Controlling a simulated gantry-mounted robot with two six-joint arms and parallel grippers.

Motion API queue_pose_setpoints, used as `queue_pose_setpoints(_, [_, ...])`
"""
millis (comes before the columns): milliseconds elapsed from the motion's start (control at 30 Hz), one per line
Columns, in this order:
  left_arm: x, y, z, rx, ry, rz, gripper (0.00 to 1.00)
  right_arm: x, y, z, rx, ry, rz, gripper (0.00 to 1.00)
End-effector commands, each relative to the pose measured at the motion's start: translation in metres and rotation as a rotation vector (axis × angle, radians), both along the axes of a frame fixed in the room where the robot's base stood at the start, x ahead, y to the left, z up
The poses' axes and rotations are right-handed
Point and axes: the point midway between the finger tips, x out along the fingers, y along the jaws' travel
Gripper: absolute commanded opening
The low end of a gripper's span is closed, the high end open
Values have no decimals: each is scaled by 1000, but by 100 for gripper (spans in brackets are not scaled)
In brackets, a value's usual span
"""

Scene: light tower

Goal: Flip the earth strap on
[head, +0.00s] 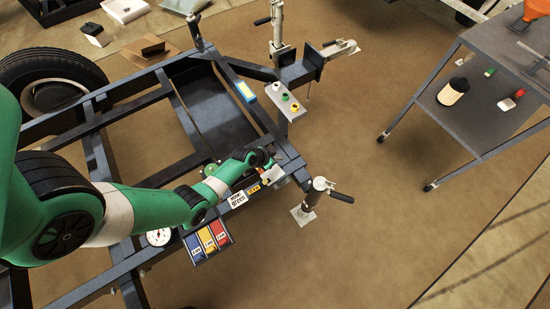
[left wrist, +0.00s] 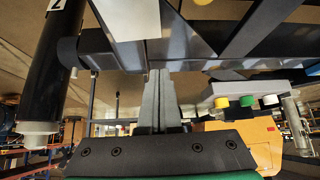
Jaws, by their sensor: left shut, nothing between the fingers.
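My left gripper (head: 272,163) is over the front corner of the dark trailer frame (head: 150,92), by a small pale box (head: 273,176) on its edge. In the left wrist view the fingers (left wrist: 160,75) are together with nothing between them. Their tips are close to a dark frame beam (left wrist: 200,52) and a white plate (left wrist: 130,18); I cannot tell whether they touch. I cannot pick out the earth strap for certain; the arm and gripper hide part of that corner. My right gripper is not in view.
A box with coloured buttons (head: 285,102) sits on the frame, with a blue-and-yellow item (head: 246,92) near it. A blue, yellow and red panel (head: 207,241) hangs at the near edge. A jack (head: 318,190) stands right of the gripper. A grey cart (head: 480,125) is at right; floor between is clear.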

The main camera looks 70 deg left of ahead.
Motion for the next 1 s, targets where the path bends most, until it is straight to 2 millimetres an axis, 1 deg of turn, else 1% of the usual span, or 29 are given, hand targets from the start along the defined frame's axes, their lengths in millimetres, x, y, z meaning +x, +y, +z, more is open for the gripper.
queue_pose_setpoints(33, [8, 2, -19, 1, -2, -2, 0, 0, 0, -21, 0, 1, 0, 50])
queue_pose_setpoints(200, [30, 9, -49, 0, -2, -1, 0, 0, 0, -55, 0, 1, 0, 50])
queue_pose_setpoints(267, [38, 11, -58, 0, -1, -1, 0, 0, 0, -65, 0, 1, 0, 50])
queue_pose_setpoints(300, [26, 8, -47, -2, 2, 2, 0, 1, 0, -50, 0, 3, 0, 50])
queue_pose_setpoints(333, [20, 6, -45, -1, 1, 3, 0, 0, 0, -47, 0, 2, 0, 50])
queue_pose_setpoints(400, [10, 3, -46, -2, 2, 3, 0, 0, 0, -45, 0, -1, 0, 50])
queue_pose_setpoints(500, [1, 1, -45, 0, 0, 1, 0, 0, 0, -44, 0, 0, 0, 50])
queue_pose_setpoints(600, [-3, -1, -46, -1, 0, 1, 0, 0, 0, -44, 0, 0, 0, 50])
queue_pose_setpoints(900, [-4, -1, -46, -1, 0, 2, 0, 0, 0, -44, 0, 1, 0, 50])
queue_pose_setpoints(967, [-10, 0, -44, -2, 0, 9, 0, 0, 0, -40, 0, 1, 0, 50])
queue_pose_setpoints(1000, [-18, 0, -44, -3, 1, 20, 0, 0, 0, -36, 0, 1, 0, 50])
